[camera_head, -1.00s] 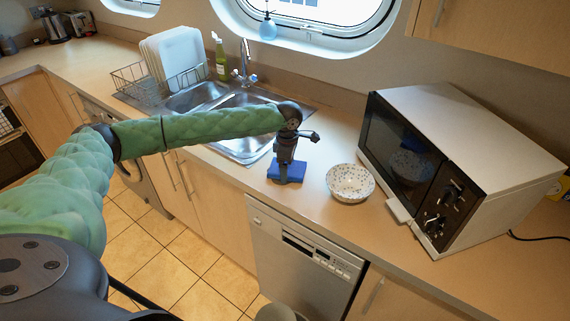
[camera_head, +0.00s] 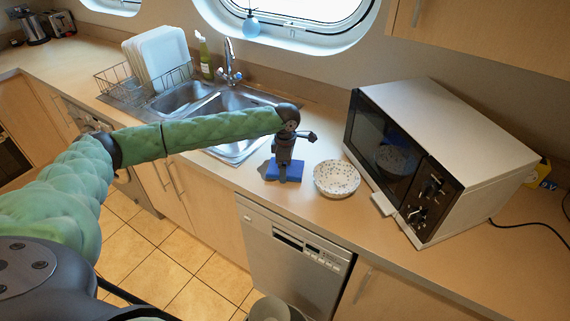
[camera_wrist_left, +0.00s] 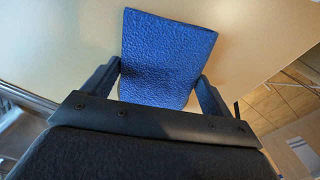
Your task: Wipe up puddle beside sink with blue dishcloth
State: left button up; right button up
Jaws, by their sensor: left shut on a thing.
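The blue dishcloth (camera_head: 292,171) lies on the counter (camera_head: 240,179) between the sink (camera_head: 228,104) and the speckled bowl. My left gripper (camera_head: 283,172) points down and is shut on the dishcloth. In the left wrist view the dishcloth (camera_wrist_left: 168,55) sits between the two dark fingers of my left gripper (camera_wrist_left: 160,85). I cannot make out a puddle on the counter in these views; the arm hides part of the sink's right edge. My right gripper is not in view.
The speckled bowl (camera_head: 337,179) stands close to the right of the dishcloth. A microwave (camera_head: 440,150) is further right. A dish rack with white plates (camera_head: 158,57) and a green bottle (camera_head: 205,60) stand by the sink. The counter's front edge is close to the gripper.

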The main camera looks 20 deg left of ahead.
aim_at(258, 168)
pick_arm(q)
jog(key=shift+s+a+p, duration=0.25)
jog(key=shift+a+p, duration=0.4)
jog(key=shift+a, duration=0.45)
jog(key=shift+s+a+p, duration=0.25)
jog(key=shift+a+p, duration=0.35)
jog(key=shift+a, duration=0.5)
jog(key=shift+s+a+p, duration=0.25)
jog(key=shift+a+p, duration=0.4)
jog(key=shift+a, duration=0.45)
jog(key=shift+s+a+p, duration=0.25)
jog(key=shift+a+p, duration=0.3)
jog(key=shift+a, duration=0.55)
jog(key=shift+a+f, duration=0.1)
jog(key=shift+a, duration=0.15)
jog(key=shift+c, duration=0.4)
jog(key=shift+c, duration=0.3)
